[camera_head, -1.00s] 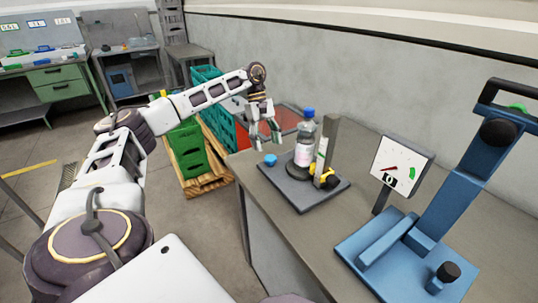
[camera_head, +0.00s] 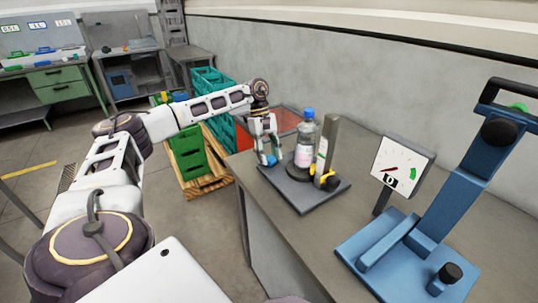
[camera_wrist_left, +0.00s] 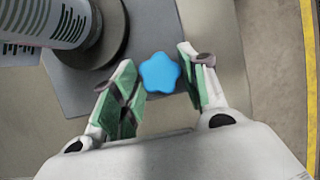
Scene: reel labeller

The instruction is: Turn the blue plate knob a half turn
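The blue plate knob (camera_wrist_left: 160,73) is star-shaped and sits at the edge of the dark base plate (camera_wrist_left: 80,85). In the head view the knob (camera_head: 270,160) is partly hidden by my left gripper. My left gripper (camera_wrist_left: 160,88) is open, with its green-padded fingers on either side of the knob. A gap shows between the knob and the right finger; the left finger is also apart from it. In the head view my left gripper (camera_head: 267,155) points down over the plate's left corner. My right gripper is not in view.
A clear bottle (camera_head: 305,145) with a blue cap and a label stands on the plate, beside a grey post (camera_head: 328,145) with a yellow and black part. A gauge panel (camera_head: 402,163) and a blue lever press (camera_head: 450,205) stand to the right.

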